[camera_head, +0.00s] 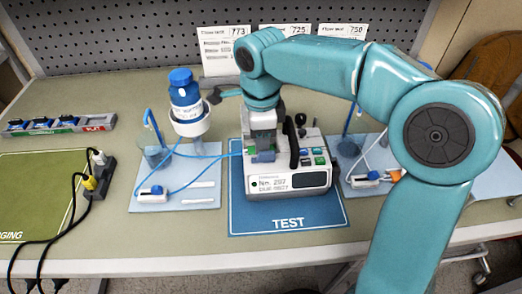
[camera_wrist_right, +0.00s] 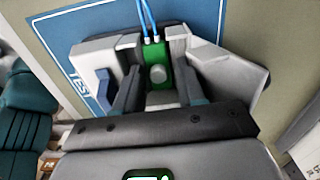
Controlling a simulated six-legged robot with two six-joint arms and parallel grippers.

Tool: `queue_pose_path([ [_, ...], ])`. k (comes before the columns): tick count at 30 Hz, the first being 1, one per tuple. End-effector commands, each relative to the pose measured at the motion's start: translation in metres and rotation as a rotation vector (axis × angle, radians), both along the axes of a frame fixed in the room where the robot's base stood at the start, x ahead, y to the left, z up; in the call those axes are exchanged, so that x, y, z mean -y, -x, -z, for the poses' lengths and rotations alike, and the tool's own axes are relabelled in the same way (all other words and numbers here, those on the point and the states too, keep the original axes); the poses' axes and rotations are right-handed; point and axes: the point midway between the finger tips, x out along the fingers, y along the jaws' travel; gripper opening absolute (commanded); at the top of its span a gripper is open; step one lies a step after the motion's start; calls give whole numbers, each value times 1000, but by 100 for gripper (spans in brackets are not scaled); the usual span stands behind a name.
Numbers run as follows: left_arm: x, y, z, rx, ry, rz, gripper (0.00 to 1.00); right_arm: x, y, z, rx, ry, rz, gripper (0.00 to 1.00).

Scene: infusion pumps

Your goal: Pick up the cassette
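The infusion pump (camera_head: 290,182) stands on the blue TEST mat (camera_head: 245,218). The green cassette (camera_wrist_right: 158,62) with a pale round knob sits at the pump's upper part, with two blue tubes leading off it. In the head view only a small bit of it shows under my gripper. My right gripper (camera_head: 263,140) is over the pump, pointing down. In the wrist view its two dark fingers (camera_wrist_right: 158,92) stand on either side of the cassette, apart, and I see no clear contact. My left gripper is not in view.
A blue-capped bottle in a white holder (camera_head: 190,115) stands on a pale tray (camera_head: 150,205) left of the pump. Another tray (camera_head: 350,185) lies to the right. A power strip (camera_head: 97,178) with cables and a green mat (camera_head: 30,195) are at the left. A pegboard (camera_head: 130,35) closes the back.

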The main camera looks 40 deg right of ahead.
Motion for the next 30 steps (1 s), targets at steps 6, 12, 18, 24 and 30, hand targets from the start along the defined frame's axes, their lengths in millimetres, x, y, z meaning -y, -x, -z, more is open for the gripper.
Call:
queue_pose_path([
  [6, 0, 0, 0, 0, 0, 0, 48, 0, 0, 1, -2, 0, 0, 37],
  [12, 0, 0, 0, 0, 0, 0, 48, 0, 0, 1, -1, 0, 0, 0],
  [18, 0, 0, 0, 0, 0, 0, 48, 0, 0, 0, -1, 0, 0, 0],
  [24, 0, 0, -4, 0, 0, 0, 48, 0, 0, -13, 2, 1, 0, 0],
  [30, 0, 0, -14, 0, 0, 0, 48, 0, -1, -53, 4, 0, 0, 0],
])
